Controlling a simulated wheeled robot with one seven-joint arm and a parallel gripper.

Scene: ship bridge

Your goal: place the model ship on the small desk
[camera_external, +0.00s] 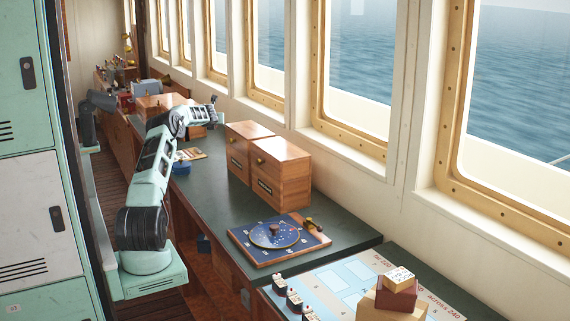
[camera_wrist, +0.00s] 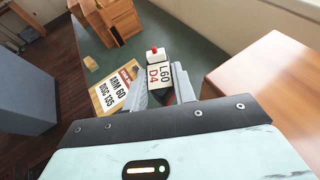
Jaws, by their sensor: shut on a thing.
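My gripper (camera_wrist: 160,92) is shut on a small white block marked "L60 D4" with a red top, which appears to be the model ship (camera_wrist: 160,73). In the external view my gripper (camera_external: 213,112) is raised above the far part of the long green-topped counter (camera_external: 215,190). The held ship cannot be made out there. In the wrist view the ship is above the dark green counter top, near a yellow card marked "ARM 60 DISC 135" (camera_wrist: 118,92). I cannot tell which surface is the small desk.
Two wooden boxes (camera_external: 282,172) stand right of the arm on the counter. A blue board with a disc (camera_external: 272,238) lies at its near end. Several small ship-like pieces (camera_external: 294,299) and stacked boxes (camera_external: 397,292) stand on the nearer table. Windows line the right wall.

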